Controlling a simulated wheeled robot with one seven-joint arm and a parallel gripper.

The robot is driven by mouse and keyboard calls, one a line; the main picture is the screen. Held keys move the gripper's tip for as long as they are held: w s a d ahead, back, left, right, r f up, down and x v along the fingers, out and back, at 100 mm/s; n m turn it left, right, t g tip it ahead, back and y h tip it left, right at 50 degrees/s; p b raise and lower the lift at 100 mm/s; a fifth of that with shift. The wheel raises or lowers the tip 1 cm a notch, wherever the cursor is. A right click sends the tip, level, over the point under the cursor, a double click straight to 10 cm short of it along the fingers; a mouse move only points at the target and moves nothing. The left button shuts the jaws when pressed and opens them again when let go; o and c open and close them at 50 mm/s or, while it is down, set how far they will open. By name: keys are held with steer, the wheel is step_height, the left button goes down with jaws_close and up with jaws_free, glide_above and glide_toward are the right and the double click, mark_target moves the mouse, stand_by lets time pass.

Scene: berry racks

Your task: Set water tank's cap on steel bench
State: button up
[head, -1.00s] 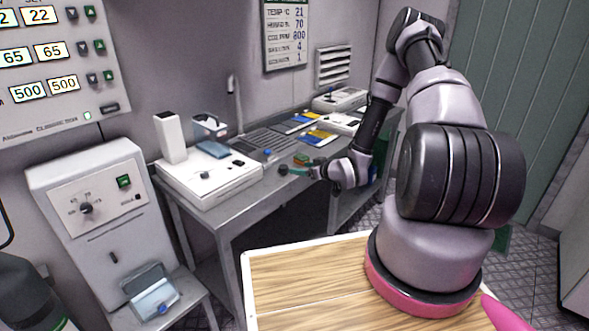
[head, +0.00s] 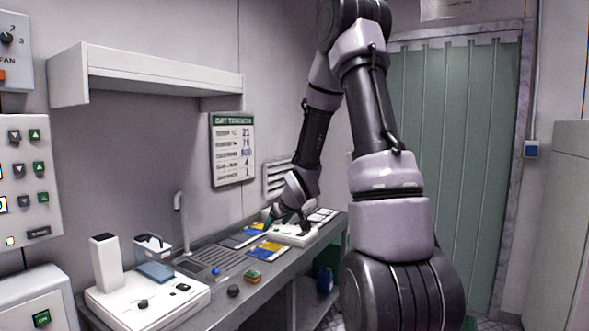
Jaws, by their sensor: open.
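A translucent blue tank (head: 155,268) with a light top stands on a white appliance (head: 150,312) at the near left of the steel bench (head: 275,290). I cannot make out a cap on it. A small round blue piece (head: 216,271) lies on the bench to its right; I cannot tell whether it is the cap. My gripper (head: 270,217) is open at the far end of the bench, well beyond the tank. It is small in the view and partly hidden by the wrist, and I see nothing held in it.
A dark knob-like piece (head: 233,291) and a green and orange block (head: 252,276) lie along the bench's front. Blue and yellow cards (head: 268,250) and a white device (head: 293,236) lie farther back. A shelf (head: 150,72) overhangs the left wall.

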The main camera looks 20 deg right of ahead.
steer(key=s+r+m+h, duration=0.1)
steer(key=s+r+m, duration=0.2)
steer(key=s+r, duration=0.65)
steer(key=s+a+r+m+g+y, duration=0.1)
steer(key=s+a+r+m, duration=0.1)
steer(key=s+r, duration=0.4)
steer(key=s+a+r+m+g+y, duration=0.1)
steer(key=s+a+r, duration=0.3)
steer(key=s, duration=1)
step_height(320, 180, up, 3)
steer(key=shift+s+a+r+m, duration=0.15)
steer(key=shift+a+m, duration=0.15)
steer(key=shift+m, duration=0.3)
